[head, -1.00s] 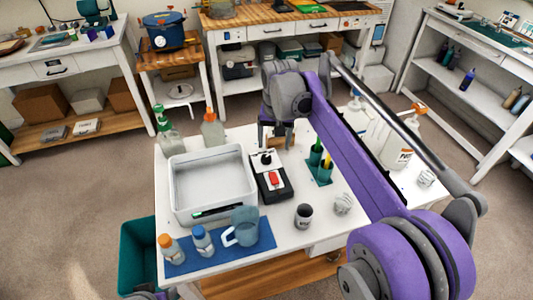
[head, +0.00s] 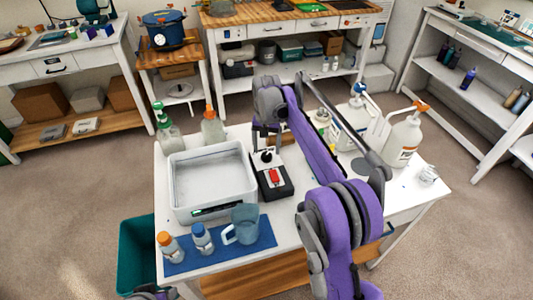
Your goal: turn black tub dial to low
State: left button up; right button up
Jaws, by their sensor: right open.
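A black control box (head: 283,190) with a red rocker switch (head: 274,175) stands on the white table, just right of the white tub. Its dark dial (head: 267,157) is on the far part of the box top; its pointer setting is too small to read. My right gripper (head: 267,149) points down at the dial, with its open fingers to either side of it. I cannot tell whether they touch it. The white tub (head: 212,177) looks empty inside.
A blue mat (head: 190,262) with two small bottles and a blue jug (head: 243,227) lies at the near left. Spray bottles (head: 168,135) stand behind the tub. White jugs (head: 403,138) stand at the right, beyond my arm, which hides the table's middle.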

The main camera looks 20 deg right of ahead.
aim_at(267, 157)
jog(key=shift+f, duration=1.45)
grip_shut()
